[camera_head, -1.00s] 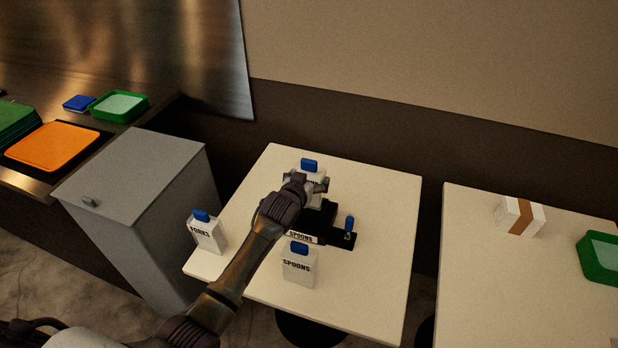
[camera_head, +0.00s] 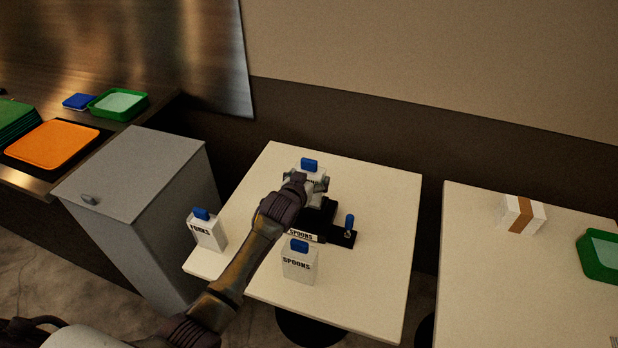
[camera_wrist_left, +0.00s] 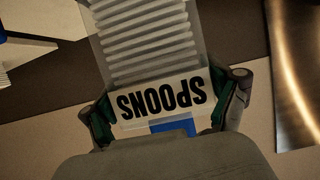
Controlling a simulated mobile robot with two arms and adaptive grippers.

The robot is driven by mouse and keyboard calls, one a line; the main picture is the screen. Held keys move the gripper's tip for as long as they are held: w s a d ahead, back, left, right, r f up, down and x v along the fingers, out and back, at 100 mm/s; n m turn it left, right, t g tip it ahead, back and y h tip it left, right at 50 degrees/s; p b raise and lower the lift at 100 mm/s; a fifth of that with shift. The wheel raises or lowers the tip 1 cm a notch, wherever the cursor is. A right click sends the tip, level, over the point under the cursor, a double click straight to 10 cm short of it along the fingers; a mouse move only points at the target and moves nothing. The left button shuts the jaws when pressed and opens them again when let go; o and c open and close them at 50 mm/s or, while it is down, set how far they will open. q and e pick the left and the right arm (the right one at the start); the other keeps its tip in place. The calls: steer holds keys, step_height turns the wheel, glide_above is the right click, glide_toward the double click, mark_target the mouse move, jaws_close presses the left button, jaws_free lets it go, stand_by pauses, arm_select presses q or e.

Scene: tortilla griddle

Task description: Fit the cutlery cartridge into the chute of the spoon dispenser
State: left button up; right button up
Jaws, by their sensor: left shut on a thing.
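My left gripper (camera_head: 305,184) is shut on a white cutlery cartridge (camera_head: 316,174) with a blue top tab (camera_head: 309,164). In the left wrist view the held cartridge (camera_wrist_left: 162,102) reads SPOONS, upside down, between the green finger pads; a pale ribbed part extends above the label. The black spoon dispenser (camera_head: 318,220), with a SPOONS label at its front, stands on the table directly below and in front of the gripper. The gripper and arm hide the chute and the cartridge's lower end, so I cannot tell whether they touch. My right gripper is not in view.
Another SPOONS cartridge (camera_head: 299,267) stands in front of the dispenser, and a FORKS cartridge (camera_head: 207,232) at the table's left edge. A blue-handled piece (camera_head: 349,224) stands on the dispenser's right side. The white table (camera_head: 385,200) is clear at right. A grey bin (camera_head: 140,180) stands left.

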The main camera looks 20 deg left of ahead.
arm_select(q)
steer(key=shift+f, duration=0.6)
stand_by(0.7)
steer(key=shift+f+b, duration=0.35)
steer(key=shift+f, duration=0.25)
stand_by(1.0)
steer(key=shift+f+b, duration=0.3)
steer(key=shift+f, duration=0.55)
stand_by(1.1)
steer(key=shift+s+f, duration=0.15)
steer(key=shift+f, duration=0.15)
stand_by(0.5)
steer(key=o, duration=1.1)
steer(key=shift+c, duration=0.2)
steer(key=shift+r, duration=0.1)
